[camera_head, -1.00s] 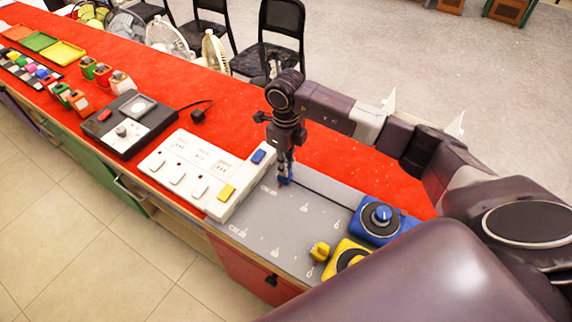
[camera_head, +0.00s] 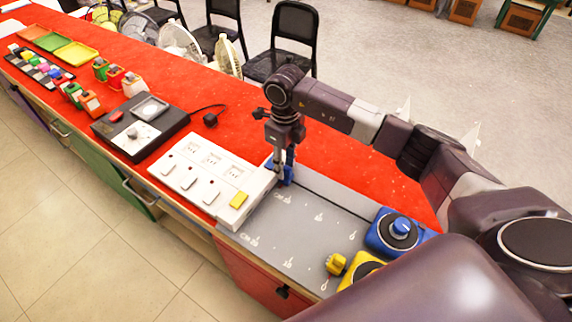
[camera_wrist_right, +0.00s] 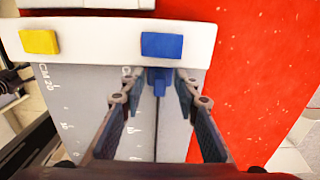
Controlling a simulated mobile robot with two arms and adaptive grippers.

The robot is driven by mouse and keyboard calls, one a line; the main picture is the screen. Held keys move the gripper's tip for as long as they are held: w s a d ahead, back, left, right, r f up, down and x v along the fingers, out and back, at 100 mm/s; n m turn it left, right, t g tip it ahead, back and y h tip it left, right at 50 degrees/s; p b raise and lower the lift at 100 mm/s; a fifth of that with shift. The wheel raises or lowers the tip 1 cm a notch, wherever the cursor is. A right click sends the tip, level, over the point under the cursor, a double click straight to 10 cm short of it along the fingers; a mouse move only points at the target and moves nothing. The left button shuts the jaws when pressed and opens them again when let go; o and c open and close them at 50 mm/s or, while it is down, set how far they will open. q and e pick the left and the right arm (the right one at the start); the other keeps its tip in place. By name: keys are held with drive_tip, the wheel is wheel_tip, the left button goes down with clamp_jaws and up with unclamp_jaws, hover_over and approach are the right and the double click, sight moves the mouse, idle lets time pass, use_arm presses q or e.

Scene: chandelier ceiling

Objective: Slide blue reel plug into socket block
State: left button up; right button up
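The white socket block (camera_head: 205,175) has a yellow patch (camera_head: 238,200) and a blue patch; in the wrist view the blue patch (camera_wrist_right: 162,45) is clear on it. The blue plug (camera_head: 287,176) is at the block's right end, on the grey board. In the wrist view the plug (camera_wrist_right: 158,80) lies right at the block's edge below the blue patch; how deep it sits is hidden. My right gripper (camera_head: 284,168) is around the plug, its fingers (camera_wrist_right: 157,90) apart with a gap beside the plug. The blue reel (camera_head: 398,232) is to the right. My left gripper is not in view.
The grey board (camera_head: 300,228) is mostly clear. A yellow reel (camera_head: 362,268) and yellow plug (camera_head: 336,263) are at its front. A black device (camera_head: 140,125) with a cable stands left of the block. Chairs (camera_head: 285,45) and fans stand behind the red table.

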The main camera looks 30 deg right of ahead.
drive_tip(key=shift+s, duration=0.15)
drive_tip(key=shift+d+r, duration=0.1)
drive_tip(key=shift+r, duration=0.15)
wheel_tip(320, 180, up, 12)
drive_tip(key=shift+f, duration=0.25)
idle(0.3)
